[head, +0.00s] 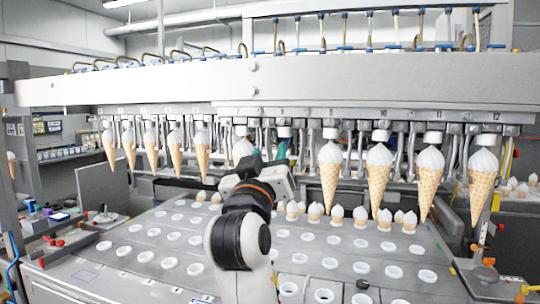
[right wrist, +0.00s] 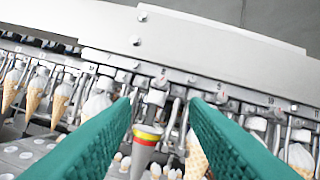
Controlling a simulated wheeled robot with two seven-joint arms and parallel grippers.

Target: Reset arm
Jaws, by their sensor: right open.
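My right gripper (head: 268,157) is raised at the middle of the head view, in front of the row of hanging cones, with my arm rising from the bottom centre. In the right wrist view its two green ribbed fingers (right wrist: 160,105) are spread apart. A pale tapered piece with a red and yellow band (right wrist: 147,134) shows between them, beyond the tips; I cannot tell how far. Ice cream cones with white tops, such as one (head: 330,178) just right of the gripper, hang in a row. My left gripper is not in view.
A wide metal beam (head: 170,85) crosses above the cones. Below lies a grey conveyor plate (head: 130,262) with rows of white-rimmed holes, several holding small cones (head: 409,221) at its far part. Shelves with small items (head: 65,152) stand at the left.

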